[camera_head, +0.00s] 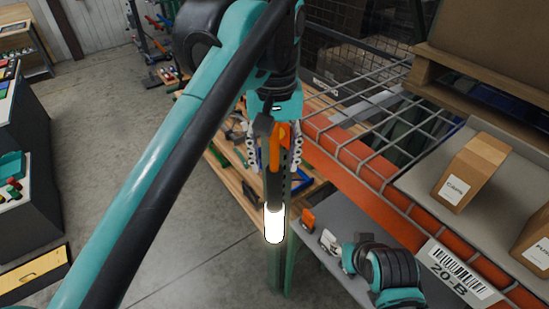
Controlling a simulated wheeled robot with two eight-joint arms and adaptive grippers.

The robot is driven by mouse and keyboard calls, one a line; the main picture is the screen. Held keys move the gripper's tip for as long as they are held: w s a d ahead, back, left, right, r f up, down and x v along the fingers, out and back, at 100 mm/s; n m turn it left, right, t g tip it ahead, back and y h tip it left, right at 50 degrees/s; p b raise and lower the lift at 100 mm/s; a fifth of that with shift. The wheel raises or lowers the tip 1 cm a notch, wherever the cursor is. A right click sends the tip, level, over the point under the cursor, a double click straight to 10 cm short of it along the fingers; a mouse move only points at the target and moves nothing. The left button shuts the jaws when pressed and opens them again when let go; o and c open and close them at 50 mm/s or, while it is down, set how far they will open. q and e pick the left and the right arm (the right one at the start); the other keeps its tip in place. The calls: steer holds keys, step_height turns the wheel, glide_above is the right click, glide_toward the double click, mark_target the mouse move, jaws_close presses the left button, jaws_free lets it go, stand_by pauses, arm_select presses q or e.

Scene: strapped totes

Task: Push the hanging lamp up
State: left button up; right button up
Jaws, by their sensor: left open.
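The hanging lamp has an orange upper part (274,152), a dark body and a glowing white lower end (275,223). It hangs upright in front of a green rack post in the head view. My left gripper (275,160) points down over the lamp's upper part. Its fingers are open, one on each side of the orange part with gaps visible. I cannot tell whether the palm touches the lamp. My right gripper (349,257) is low at the right, below the rack and apart from the lamp.
An orange rack beam with wire mesh (345,95) runs close on the right. Cardboard boxes (472,170) stand on its shelf. A wooden shelf with tools (235,175) is behind the lamp. Dark cabinets (25,215) stand at left; the floor between is clear.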

mark_target(274, 187)
arm_select(q)
steer(key=shift+s+r, duration=0.1)
steer(key=shift+s, duration=0.1)
steer(key=shift+s+f, duration=0.75)
steer(key=shift+f, duration=0.1)
steer(key=f, duration=0.2)
steer(key=w+f, duration=0.1)
steer(key=f, duration=0.2)
steer(key=shift+s+f, duration=0.3)
steer(key=shift+f, duration=0.05)
steer(key=shift+w, duration=0.15)
steer(key=c, duration=0.8)
jaws_close()
arm_select(e)
steer(key=shift+s+r, duration=0.25)
steer(key=shift+s, duration=0.2)
